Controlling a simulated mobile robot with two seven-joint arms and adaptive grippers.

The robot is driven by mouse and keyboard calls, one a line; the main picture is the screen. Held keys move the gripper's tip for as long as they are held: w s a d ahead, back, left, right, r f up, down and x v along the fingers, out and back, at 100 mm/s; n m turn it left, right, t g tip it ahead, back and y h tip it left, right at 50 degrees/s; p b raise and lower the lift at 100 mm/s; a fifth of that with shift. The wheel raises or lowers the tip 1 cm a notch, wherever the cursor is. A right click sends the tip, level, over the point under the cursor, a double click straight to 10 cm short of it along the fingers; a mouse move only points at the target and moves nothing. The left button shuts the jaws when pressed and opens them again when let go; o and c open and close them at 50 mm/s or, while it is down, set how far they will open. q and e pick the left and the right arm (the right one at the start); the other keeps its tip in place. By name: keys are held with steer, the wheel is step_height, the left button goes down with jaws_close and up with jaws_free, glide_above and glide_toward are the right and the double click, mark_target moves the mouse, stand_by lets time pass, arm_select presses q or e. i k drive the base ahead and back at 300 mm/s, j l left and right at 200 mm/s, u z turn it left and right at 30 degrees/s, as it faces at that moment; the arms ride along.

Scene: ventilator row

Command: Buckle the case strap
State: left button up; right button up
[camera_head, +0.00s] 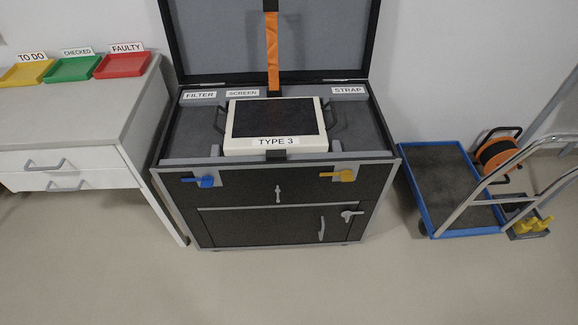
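The black case (177,140) stands open in the middle of the camera_head view, its lid (220,45) raised at the back. The orange strap (272,50) hangs straight down the inside of the lid, with a dark piece at its top and another at its lower end. A white device (229,142) labelled TYPE 3 with a dark screen lies in the case. A dark block (276,155), possibly a buckle, sits at the front middle edge below the device. Neither of my grippers shows in this view.
The case front has a blue latch lever (205,182), a yellow lever (344,176) and a lower door (270,226). A table (60,115) with yellow, green and red trays stands left. A blue trolley (405,163) and cable reel (497,153) are right. Floor in front is clear.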

mark_target(270, 7)
steer(key=i+j, duration=0.3)
steer(key=j, duration=0.15)
steer(key=i+j, duration=0.3)
steer(key=j, duration=0.2)
steer(key=i+j, duration=0.3)
steer(key=j, duration=0.15)
steer(key=z, duration=1.7)
